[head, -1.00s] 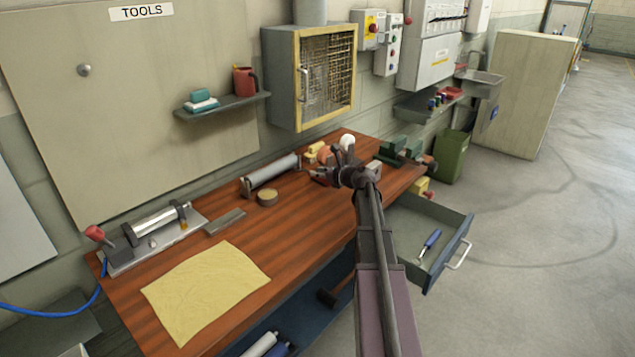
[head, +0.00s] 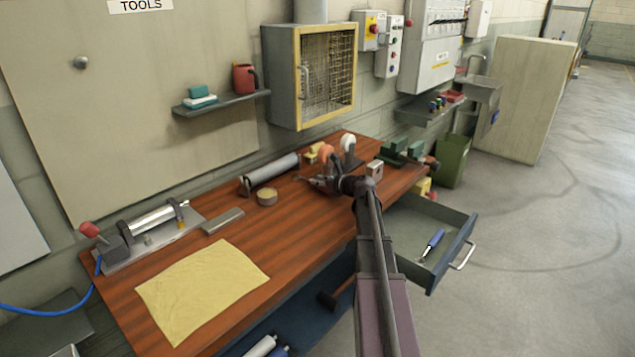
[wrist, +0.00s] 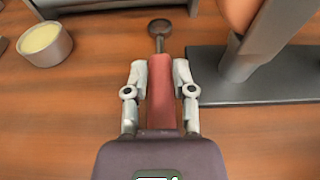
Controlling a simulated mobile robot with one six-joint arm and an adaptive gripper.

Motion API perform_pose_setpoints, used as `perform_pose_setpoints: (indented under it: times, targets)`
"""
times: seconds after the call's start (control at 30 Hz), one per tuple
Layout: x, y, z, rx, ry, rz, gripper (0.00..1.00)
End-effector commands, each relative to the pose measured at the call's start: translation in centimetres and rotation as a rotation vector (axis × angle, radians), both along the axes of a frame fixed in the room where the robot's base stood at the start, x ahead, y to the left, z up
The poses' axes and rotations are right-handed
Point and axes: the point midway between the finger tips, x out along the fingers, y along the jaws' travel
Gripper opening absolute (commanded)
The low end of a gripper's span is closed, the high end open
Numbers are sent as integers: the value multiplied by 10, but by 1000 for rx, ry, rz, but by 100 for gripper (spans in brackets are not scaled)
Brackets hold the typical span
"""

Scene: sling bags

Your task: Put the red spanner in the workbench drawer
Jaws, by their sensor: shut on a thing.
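The red spanner (wrist: 164,92) lies between my gripper's two fingers in the wrist view, its dark ring end pointing away from me. My gripper (wrist: 160,85) is shut on its red handle, over the workbench top. In the head view my gripper (head: 322,183) is low at the far part of the bench; the spanner is too small there to make out. The workbench drawer (head: 465,243) is pulled open at the right of the bench, and a blue-handled tool (head: 433,240) lies in it.
A dark tape stand (wrist: 225,70) is close right of the spanner. A round tin (wrist: 44,46) stands to the left. A green vice (head: 395,153) sits at the bench's far end. A yellow cloth (head: 200,290) covers the near bench top. Floor right of the drawer is clear.

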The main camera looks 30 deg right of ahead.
Motion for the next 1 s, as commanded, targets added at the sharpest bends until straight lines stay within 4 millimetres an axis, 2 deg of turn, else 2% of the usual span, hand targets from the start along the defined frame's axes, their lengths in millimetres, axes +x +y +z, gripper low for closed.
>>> perform_pose_setpoints:
  times: [0.03, 0.1, 0.13, 0.7, 1.0]
  targets:
    - [0, 0, -1, 0, 0, 0, 42]
    - [0, 0, 0, 0, 0, 0, 63]
    - [0, 0, 0, 0, 0, 0, 68]
    - [-1, -1, 4, 0, 0, -1, 68]
    - [-35, -12, 13, 0, 0, -3, 68]
